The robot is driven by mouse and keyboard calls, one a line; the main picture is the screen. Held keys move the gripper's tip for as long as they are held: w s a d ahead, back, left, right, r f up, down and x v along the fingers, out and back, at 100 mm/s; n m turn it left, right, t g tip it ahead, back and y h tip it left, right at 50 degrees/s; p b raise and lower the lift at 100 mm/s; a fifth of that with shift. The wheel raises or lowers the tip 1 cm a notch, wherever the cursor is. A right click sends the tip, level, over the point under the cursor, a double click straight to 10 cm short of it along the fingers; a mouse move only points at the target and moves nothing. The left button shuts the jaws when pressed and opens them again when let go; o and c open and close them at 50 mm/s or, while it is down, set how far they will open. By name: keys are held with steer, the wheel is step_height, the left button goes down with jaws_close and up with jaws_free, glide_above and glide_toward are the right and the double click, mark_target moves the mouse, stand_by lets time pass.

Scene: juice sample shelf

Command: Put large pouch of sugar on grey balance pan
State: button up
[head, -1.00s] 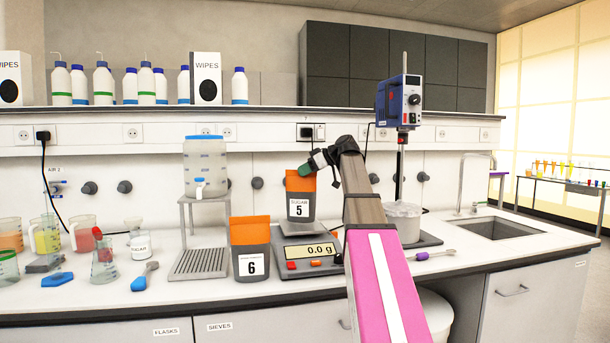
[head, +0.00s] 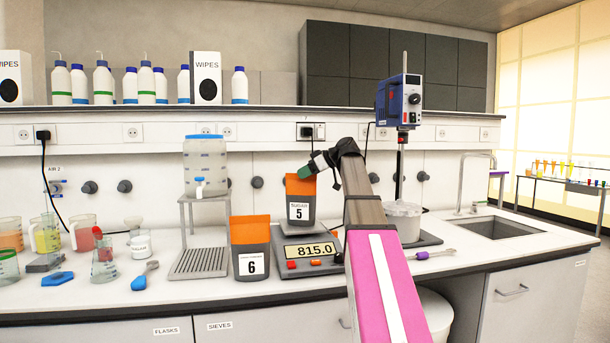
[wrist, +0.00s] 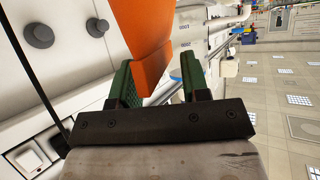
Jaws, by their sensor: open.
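The balance display reads 815.0. The pan is mostly hidden under the pouch. My gripper (head: 308,170) is at the pouch's orange top. In the wrist view my gripper (wrist: 158,82) is open, with its green-padded fingers on either side of the pouch's orange top (wrist: 158,35). A gap shows between the right finger and the pouch; contact on the left is unclear.
A second orange-topped pouch labelled 6 (head: 250,248) stands just left of the balance. A dispenser on a stand (head: 206,168) is behind it. A stirrer with a white tub (head: 403,220) is to the right. My arm covers the balance's right side.

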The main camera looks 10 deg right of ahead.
steer(key=v, duration=1.1)
steer(key=shift+s+d, duration=0.2)
steer(key=shift+d, duration=0.1)
